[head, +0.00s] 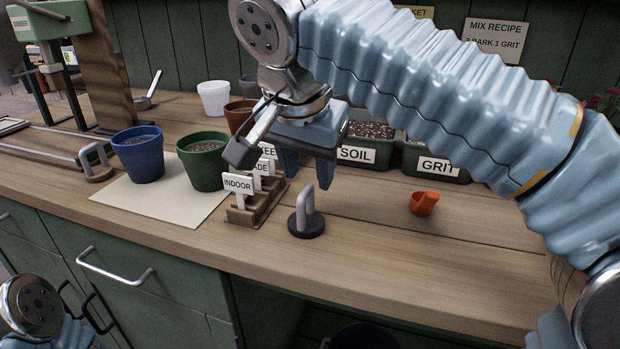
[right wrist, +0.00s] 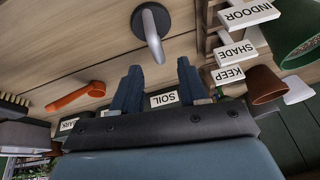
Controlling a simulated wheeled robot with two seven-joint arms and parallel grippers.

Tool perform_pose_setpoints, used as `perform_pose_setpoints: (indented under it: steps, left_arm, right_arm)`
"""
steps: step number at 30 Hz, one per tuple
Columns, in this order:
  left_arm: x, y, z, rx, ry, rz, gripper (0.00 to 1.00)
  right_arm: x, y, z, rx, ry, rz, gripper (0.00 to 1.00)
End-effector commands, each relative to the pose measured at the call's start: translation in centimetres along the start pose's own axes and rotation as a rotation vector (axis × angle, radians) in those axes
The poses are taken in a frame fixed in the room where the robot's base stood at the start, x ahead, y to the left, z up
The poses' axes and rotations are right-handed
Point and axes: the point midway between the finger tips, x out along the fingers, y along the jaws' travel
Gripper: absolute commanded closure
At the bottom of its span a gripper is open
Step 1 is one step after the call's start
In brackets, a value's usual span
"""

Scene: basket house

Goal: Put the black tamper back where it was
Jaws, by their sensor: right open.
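The black tamper (head: 306,222) stands upright on the wooden bench near its front edge, with a round black base and a grey loop handle. It also shows at the top of the right wrist view (right wrist: 150,28). My right gripper (head: 307,172) is open and empty, its two blue fingers pointing down above and just behind the tamper's handle, apart from it. The fingers show in the right wrist view (right wrist: 160,88) with a gap between them. My left gripper is out of view.
A rack with INDOOR, SHADE and KEEP signs (head: 243,215) stands just left of the tamper. Blue (head: 140,160) and green (head: 203,170) pots are on a pale mat (head: 130,203). An orange scoop (head: 423,204) lies right. SOIL (head: 357,154) and GRIT (head: 437,166) bins stand behind.

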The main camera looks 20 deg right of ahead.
Motion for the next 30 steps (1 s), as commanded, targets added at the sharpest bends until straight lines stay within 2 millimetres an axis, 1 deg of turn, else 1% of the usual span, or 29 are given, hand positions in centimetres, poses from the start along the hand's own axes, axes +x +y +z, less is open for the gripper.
perform_pose_setpoints:
  steps: [1, 3, 6, 10, 15, 30]
  left_arm:
    - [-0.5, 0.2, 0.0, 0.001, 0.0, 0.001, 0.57]
    - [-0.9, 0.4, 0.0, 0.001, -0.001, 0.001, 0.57]
    - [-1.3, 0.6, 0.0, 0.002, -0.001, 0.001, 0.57]
    - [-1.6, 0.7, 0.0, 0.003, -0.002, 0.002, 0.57]
    - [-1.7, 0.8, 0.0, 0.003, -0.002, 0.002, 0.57]
    - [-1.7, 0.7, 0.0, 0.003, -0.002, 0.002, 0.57]
  right_arm:
    - [-1.5, -0.1, -0.1, 0.0, 0.0, -0.003, 0.57]
    - [-3.2, -0.2, -0.1, -0.001, 0.001, -0.003, 0.57]
    - [-5.0, -0.1, -0.1, 0.001, 0.001, -0.001, 0.57]
    - [-6.6, -0.1, -0.1, 0.0, 0.001, -0.001, 0.57]
    - [-7.2, 0.0, 0.0, 0.001, 0.0, 0.001, 0.57]
    - [-7.1, 0.0, 0.0, 0.0, 0.0, 0.001, 0.57]
